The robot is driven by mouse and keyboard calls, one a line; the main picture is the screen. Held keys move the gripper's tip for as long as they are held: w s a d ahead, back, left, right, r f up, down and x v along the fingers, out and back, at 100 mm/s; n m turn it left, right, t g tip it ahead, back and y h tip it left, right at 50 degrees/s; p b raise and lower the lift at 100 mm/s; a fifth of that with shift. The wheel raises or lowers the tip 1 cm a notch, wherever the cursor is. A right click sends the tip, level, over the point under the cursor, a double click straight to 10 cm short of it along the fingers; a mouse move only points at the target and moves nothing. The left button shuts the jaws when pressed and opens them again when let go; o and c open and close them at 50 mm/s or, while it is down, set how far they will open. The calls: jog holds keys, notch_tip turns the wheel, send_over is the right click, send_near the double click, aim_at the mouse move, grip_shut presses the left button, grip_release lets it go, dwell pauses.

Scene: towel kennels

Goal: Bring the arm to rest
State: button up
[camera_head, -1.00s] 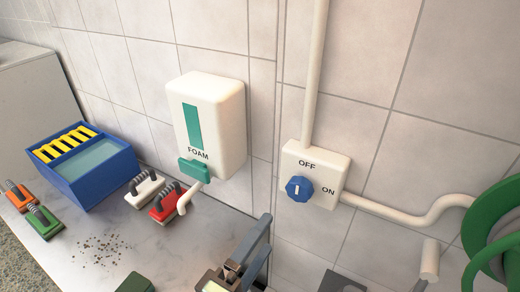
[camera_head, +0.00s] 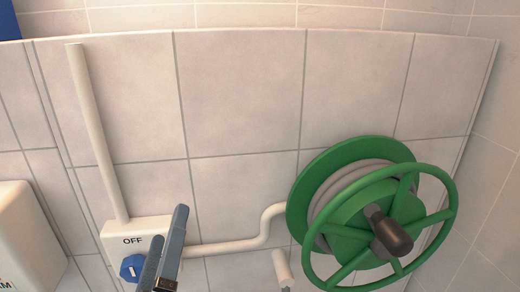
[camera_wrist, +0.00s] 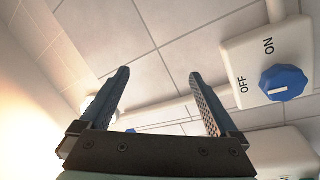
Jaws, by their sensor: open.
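My gripper (camera_head: 163,252) shows at the bottom left of the head view, in front of the white switch box (camera_head: 108,240). Its two blue-grey fingers point up. In the wrist view my gripper (camera_wrist: 160,100) has its fingers wide apart with nothing between them. The blue knob (camera_head: 131,267) on the box is partly beside the fingers in the head view. In the wrist view the knob (camera_wrist: 284,83) is at the right, clear of the fingers.
A green hose reel (camera_head: 365,220) with a dark handle (camera_head: 390,238) is on the tiled wall at right. A white pipe (camera_head: 235,246) runs from the box toward it. A white dispenser (camera_head: 25,240) is at the lower left. The upper wall is bare.

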jog(key=s+d+r+m+t, duration=0.1)
jog(key=d+r+m, duration=0.3)
jog(key=r, duration=0.5)
jog(key=s+d+r+m+t+h, duration=0.1)
jog(key=s+d+r+m+t, duration=0.1)
jog(key=d+r, duration=0.4)
jog(key=s+d+r+m+t+h, duration=0.1)
jog(key=d+r+m+t, duration=0.3)
jog(key=r, duration=1)
jog(key=shift+s+d+r+m, duration=0.2)
jog(key=shift+s+d+m, duration=0.3)
jog(key=shift+m, duration=0.6)
